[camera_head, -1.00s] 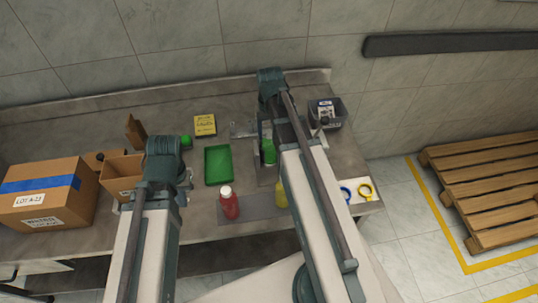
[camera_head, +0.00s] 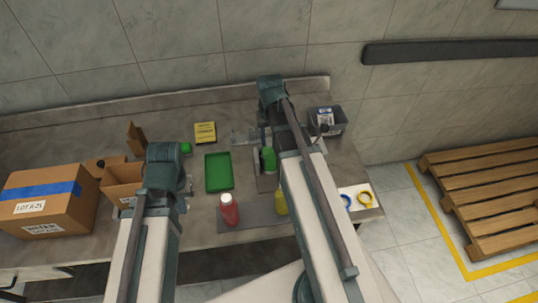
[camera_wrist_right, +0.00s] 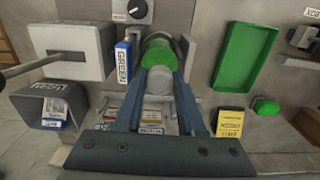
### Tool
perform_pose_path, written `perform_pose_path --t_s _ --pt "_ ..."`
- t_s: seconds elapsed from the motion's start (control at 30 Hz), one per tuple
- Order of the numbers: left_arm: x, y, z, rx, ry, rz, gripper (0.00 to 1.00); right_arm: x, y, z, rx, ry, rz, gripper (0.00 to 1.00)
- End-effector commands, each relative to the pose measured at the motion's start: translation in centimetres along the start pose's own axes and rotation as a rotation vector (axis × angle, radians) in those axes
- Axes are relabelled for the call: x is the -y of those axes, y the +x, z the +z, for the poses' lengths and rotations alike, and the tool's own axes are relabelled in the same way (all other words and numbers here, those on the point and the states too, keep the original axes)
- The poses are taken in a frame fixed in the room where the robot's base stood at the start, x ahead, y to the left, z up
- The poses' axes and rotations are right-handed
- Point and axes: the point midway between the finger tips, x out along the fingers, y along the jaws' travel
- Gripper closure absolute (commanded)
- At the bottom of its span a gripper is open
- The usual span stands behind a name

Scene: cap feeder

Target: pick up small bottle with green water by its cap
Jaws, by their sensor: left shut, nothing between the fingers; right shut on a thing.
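The small bottle with green water (camera_head: 268,158) is beside my right arm in the head view. In the right wrist view the green bottle (camera_wrist_right: 160,52) is at the upper middle, with its pale cap (camera_wrist_right: 158,84) between the fingers. My right gripper (camera_wrist_right: 160,76) is shut on the cap. Whether the bottle's base touches its support is not clear. My left gripper (camera_head: 186,187) is shut and empty, left of the green tray; its fingers are largely hidden.
A red bottle (camera_head: 229,211) and a yellow bottle (camera_head: 281,203) stand on the dark mat near the front edge. A green tray (camera_head: 218,172), a yellow box (camera_head: 205,132) and a green block (camera_head: 186,149) lie left of the bottle. A large carton (camera_head: 50,200) fills the left side.

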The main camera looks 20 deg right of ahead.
Motion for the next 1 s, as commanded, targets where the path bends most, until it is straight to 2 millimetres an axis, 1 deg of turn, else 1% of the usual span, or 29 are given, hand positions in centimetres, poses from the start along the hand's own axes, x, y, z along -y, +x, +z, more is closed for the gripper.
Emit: perform_pose_path --t_s 0.03,0.1,0.9,1.0 --pt "0.1 -1.0 0.1 0.000 0.000 0.000 1.00 0.1 -1.0 0.0 0.000 -0.001 -0.001 1.00" --pt "0.2 -1.7 0.1 0.000 0.001 0.000 1.00 0.1 -1.7 0.0 0.000 -0.001 -0.001 1.00" --pt "0.8 -9.3 0.6 0.000 -0.013 0.003 1.00 0.1 -9.3 0.0 -0.001 -0.001 -0.002 1.00" --pt "0.9 -9.9 0.6 0.000 -0.014 0.003 1.00 0.1 -10.0 0.0 -0.001 -0.001 -0.002 1.00"
